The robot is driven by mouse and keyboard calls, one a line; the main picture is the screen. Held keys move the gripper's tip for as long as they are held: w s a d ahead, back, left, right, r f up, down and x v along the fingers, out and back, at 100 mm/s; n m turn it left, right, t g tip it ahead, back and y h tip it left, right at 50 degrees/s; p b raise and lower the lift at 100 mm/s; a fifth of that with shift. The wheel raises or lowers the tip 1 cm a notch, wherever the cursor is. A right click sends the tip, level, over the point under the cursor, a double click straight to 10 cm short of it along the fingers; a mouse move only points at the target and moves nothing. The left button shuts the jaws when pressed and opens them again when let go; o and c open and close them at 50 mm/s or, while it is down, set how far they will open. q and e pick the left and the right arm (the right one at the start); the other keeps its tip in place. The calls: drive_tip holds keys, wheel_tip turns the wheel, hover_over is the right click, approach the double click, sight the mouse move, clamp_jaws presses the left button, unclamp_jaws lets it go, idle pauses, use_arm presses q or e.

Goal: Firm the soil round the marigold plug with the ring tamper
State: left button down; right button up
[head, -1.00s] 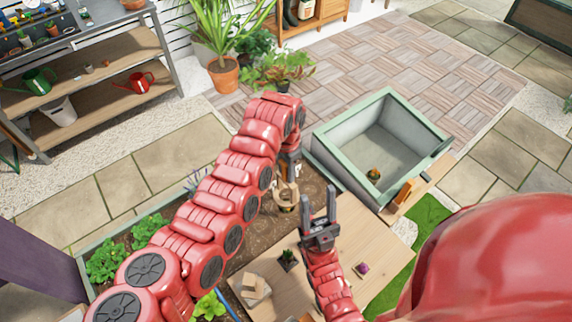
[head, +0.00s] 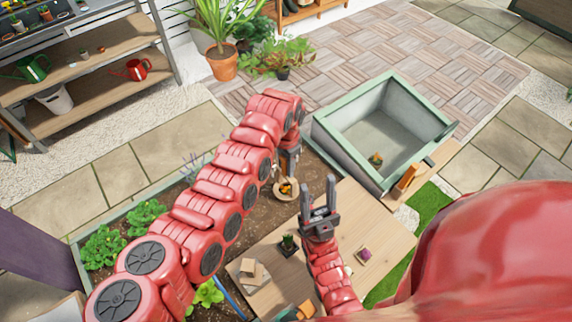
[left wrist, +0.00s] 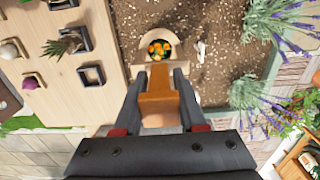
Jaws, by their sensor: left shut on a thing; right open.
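The ring tamper (left wrist: 158,76) has a pale wooden ring and an orange-brown handle block. My left gripper (left wrist: 159,98) is shut on the handle block. In the head view the left gripper (head: 288,162) is above the planting bed, with the tamper ring (head: 279,194) below it. The marigold plug (left wrist: 159,49) shows orange flowers and green leaves inside the ring; its flowers also show in the head view (head: 286,188). The ring is around the plant; I cannot tell whether it presses on the soil (left wrist: 213,20). My right gripper (head: 320,198) is open and empty above the wooden board.
The wooden board (head: 340,222) carries small pots, among them a cactus (head: 288,242) and a purple plant (head: 365,254). A green-framed box (head: 350,163) with a small orange-flowered plant (head: 376,159) stands behind it. Lavender (left wrist: 257,95) grows beside the bed.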

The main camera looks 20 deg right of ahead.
use_arm(q)
drive_tip(key=shift+f+b, duration=0.45)
drive_tip(key=shift+f, duration=0.15)
drive_tip(key=shift+s+f, duration=0.2)
idle(1.6)
drive_tip(key=shift+r, duration=0.1)
drive_tip(key=shift+w+r+p, duration=0.15)
drive_tip(key=shift+r+p, duration=0.25)
drive_tip(key=shift+r, duration=0.55)
drive_tip(key=shift+r+p, duration=0.6)
drive_tip(key=shift+r, duration=0.95)
drive_tip(key=shift+w+r+p, duration=0.1)
drive_tip(key=shift+r+p, duration=0.25)
drive_tip(key=shift+r, duration=2.2)
